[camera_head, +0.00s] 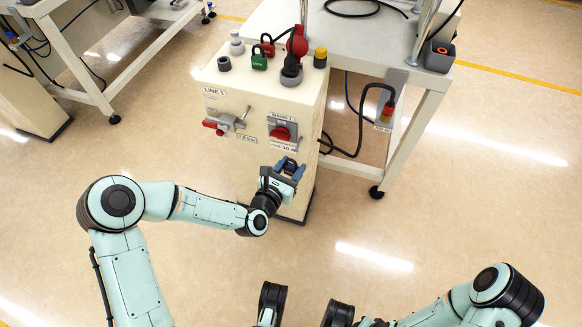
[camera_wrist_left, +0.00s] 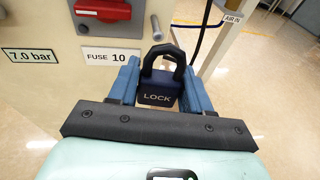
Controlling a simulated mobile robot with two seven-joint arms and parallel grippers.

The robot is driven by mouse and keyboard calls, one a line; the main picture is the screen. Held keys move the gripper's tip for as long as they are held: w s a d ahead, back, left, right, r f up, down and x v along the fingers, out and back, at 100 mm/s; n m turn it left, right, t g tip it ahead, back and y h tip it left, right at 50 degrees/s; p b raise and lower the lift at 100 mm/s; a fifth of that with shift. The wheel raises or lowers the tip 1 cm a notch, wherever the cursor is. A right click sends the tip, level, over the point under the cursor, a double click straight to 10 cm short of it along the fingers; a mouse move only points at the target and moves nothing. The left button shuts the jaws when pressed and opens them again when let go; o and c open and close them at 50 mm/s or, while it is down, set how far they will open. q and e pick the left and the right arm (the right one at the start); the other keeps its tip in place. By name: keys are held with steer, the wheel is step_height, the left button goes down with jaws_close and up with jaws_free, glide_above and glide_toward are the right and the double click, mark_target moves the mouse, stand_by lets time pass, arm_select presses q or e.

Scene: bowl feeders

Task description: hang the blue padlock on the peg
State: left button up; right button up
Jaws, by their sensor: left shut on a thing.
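My left gripper (camera_head: 289,166) is in front of the beige cabinet, low at its right side. In the left wrist view its two blue fingers (camera_wrist_left: 161,92) are shut on the blue padlock (camera_wrist_left: 158,94). The padlock is upright, with its dark shackle upward and the word LOCK facing the camera. A small metal peg (camera_wrist_left: 156,28) sticks out at the cabinet's right edge, beside the FUSE 10 label. The shackle appears below the peg in that view and apart from it. In the head view the padlock is hard to make out between the fingers. My right gripper is not in view.
The cabinet (camera_head: 240,100) carries a red-handled switch (camera_head: 283,132) and a lever (camera_head: 228,122). Green (camera_head: 259,60) and red padlocks (camera_head: 268,46) stand on top. A grey table (camera_head: 390,50) with a hanging black cable (camera_head: 362,120) is to the right. The floor in front is clear.

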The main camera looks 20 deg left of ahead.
mark_target(302, 145)
arm_select(q)
steer(key=shift+w, duration=0.5)
steer(key=shift+p, duration=0.3)
stand_by(0.6)
steer(key=shift+w+d+b, duration=0.1)
steer(key=shift+w+b, duration=0.65)
steer(key=shift+w, duration=1.8)
stand_by(0.5)
steer(key=shift+f, duration=0.3)
stand_by(0.5)
steer(key=o, duration=1.2)
steer(key=shift+o, duration=0.2)
steer(key=shift+a, duration=0.2)
steer(key=shift+c, duration=0.3)
